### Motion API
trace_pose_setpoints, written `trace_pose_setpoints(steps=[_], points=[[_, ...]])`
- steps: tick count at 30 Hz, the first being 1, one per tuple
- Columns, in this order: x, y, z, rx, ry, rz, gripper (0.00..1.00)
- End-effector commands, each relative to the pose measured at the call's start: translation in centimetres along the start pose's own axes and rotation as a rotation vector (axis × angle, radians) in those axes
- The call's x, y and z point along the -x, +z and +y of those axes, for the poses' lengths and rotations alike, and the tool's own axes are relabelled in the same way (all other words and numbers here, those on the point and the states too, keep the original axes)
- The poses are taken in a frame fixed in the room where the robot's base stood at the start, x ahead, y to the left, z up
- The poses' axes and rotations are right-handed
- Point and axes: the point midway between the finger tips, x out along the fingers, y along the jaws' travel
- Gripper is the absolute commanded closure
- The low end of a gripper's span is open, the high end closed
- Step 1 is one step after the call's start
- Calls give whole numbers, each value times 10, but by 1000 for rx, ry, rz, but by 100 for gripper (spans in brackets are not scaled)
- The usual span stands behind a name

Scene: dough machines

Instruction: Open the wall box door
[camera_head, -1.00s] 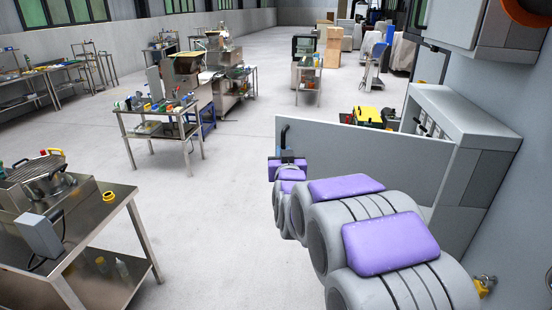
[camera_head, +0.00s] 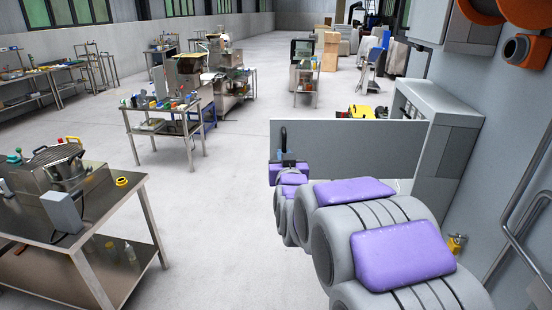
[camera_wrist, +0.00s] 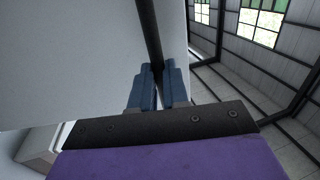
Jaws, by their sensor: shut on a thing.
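The grey wall box (camera_head: 437,135) is on the wall at the right in the head view. Its door (camera_head: 350,148) is swung out from the wall, and its flat panel stands across the view. A dark bar handle (camera_head: 283,140) is at the door's free left edge. My gripper (camera_head: 285,158) is at that edge, at the end of my grey and purple arm. In the wrist view the blue fingers (camera_wrist: 157,90) are closed around the dark bar (camera_wrist: 148,35), beside the pale door panel (camera_wrist: 65,60). The fingertips' contact is partly hidden.
A steel table (camera_head: 110,215) with a machine stands at the left front. Another table (camera_head: 160,115) stands farther back. A yellow and black item (camera_head: 365,112) shows behind the door. Wall pipes (camera_head: 520,230) and a higher box (camera_head: 470,30) are at the right. The middle floor is clear.

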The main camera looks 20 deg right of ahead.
Motion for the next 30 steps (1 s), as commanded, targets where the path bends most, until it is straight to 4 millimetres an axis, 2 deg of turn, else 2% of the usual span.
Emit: trace_pose_setpoints(steps=[1, 6, 7, 15, 30], points=[[0, 0, 5, -5, 10, 1, 100], [0, -1, 7, -7, 12, 1, 100], [0, -1, 7, -7, 12, 1, 85], [0, -1, 4, -5, 10, 1, 60], [2, 0, -7, 4, 5, 1, 60]])
